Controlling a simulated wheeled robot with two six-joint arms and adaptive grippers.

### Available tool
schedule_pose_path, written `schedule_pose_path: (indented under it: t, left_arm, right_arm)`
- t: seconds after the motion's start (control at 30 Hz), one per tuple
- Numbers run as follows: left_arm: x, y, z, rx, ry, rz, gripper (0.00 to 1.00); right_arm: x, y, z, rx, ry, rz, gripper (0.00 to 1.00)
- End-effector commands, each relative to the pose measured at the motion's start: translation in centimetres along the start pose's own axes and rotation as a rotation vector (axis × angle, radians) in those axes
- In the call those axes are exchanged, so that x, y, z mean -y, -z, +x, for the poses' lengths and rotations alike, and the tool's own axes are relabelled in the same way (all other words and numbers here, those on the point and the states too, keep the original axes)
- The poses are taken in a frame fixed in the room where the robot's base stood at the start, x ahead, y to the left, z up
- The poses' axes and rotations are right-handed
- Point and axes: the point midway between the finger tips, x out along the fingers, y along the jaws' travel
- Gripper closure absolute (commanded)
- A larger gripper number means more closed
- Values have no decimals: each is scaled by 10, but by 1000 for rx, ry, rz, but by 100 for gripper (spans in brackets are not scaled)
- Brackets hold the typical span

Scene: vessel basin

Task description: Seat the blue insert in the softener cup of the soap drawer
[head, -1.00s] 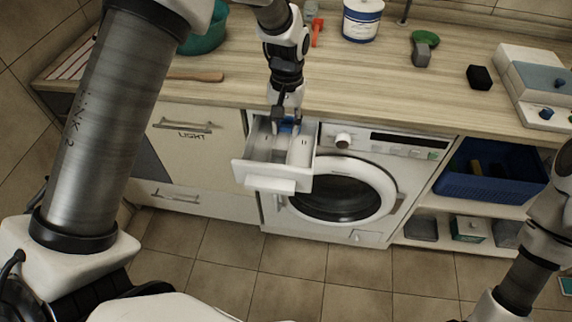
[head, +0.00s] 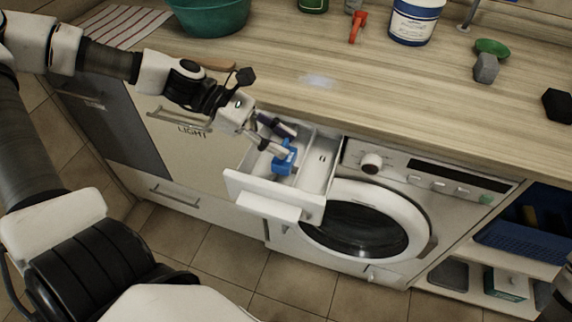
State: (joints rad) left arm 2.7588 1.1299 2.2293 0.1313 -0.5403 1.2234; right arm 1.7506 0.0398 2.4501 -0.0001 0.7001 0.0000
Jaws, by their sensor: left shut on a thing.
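The blue insert (head: 284,158) is between the fingertips of my left gripper (head: 283,143), which is shut on it. The gripper comes in from the left, over the open soap drawer (head: 276,193) at the upper left of the washing machine. The insert is over or in the drawer's middle part; I cannot tell whether it touches the drawer floor. A compartment marked II (head: 321,160) lies to the right of the insert. The gripper hides part of the left and back of the drawer.
The wooden counter (head: 330,95) edge runs just behind the drawer. A green basin (head: 208,15), a red tool (head: 357,27) and a white-and-blue tub (head: 413,22) stand further back. The washer door (head: 370,222) lies below right. Free floor is in front.

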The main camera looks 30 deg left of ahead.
Motion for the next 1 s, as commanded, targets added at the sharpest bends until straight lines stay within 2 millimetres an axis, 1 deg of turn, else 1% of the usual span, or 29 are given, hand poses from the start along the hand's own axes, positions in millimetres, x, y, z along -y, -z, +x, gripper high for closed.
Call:
schedule_pose_path:
  t: [0.03, 0.1, 0.23, 0.37, 0.43, 0.53, 0.7, 0.73, 0.77, 0.8, 1.0]
  left_arm:
    - [0, 19, 10, -2, 2, -5, 94]
    - [0, 30, 15, -3, 2, -3, 94]
    - [0, 44, 22, -3, 1, -1, 94]
    - [0, 66, 33, -3, 1, -1, 94]
    - [0, 70, 34, -4, 1, 0, 94]
    - [0, 66, 33, -3, 0, 2, 94]
    - [0, 69, 34, -3, 1, 2, 94]
    - [0, 68, 33, -3, 0, 2, 59]
    - [0, 68, 33, -3, 0, 2, 48]
    - [0, 68, 33, -3, 1, 2, 41]
    - [0, 68, 33, -3, 1, 2, 41]
  right_arm:
    - [0, 0, 16, 1, 0, 0, 60]
    - [0, -1, 23, 1, 0, 0, 60]
    - [0, 0, 32, 1, 0, 0, 60]
    - [0, 0, 49, 0, 0, 0, 60]
    - [0, 0, 51, 1, 0, 0, 60]
    - [0, 0, 47, 0, 0, 0, 60]
    - [0, 0, 49, 0, 0, 0, 60]
    - [0, 0, 48, 0, 0, 0, 60]
    - [0, 0, 48, 0, 0, 0, 60]
    - [0, 0, 48, 0, 0, 0, 60]
    - [0, 0, 48, 0, 0, 0, 60]
